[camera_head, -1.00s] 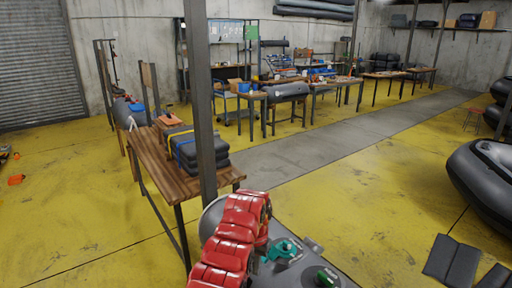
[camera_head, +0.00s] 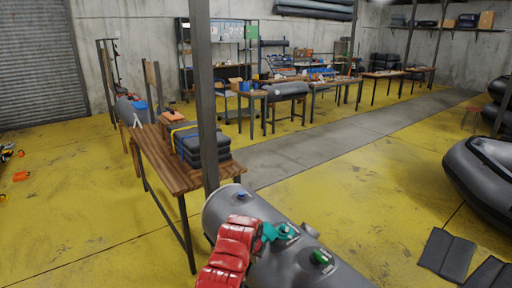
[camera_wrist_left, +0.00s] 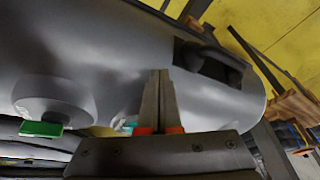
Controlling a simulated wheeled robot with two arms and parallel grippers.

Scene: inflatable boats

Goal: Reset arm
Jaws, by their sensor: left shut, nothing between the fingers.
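My left arm, in red padded sleeving, rises from the bottom of the head view and covers part of the grey inflatable tube (camera_head: 325,270). My left gripper (camera_wrist_left: 158,78) shows best in the left wrist view. Its two fingers are together with nothing between them, in front of the tube's grey surface. On the tube are a teal valve piece (camera_head: 287,231) and a green one (camera_head: 321,257). A green tab (camera_wrist_left: 40,129) on a round grey fitting shows at the left of the wrist view. My right gripper is not in view.
A wooden table (camera_head: 160,160) with stacked dark grey pads (camera_head: 203,147) stands left of the tube. A metal post (camera_head: 205,100) rises close behind the tube. A grey boat (camera_head: 485,175) lies at right. The yellow floor between is mostly open.

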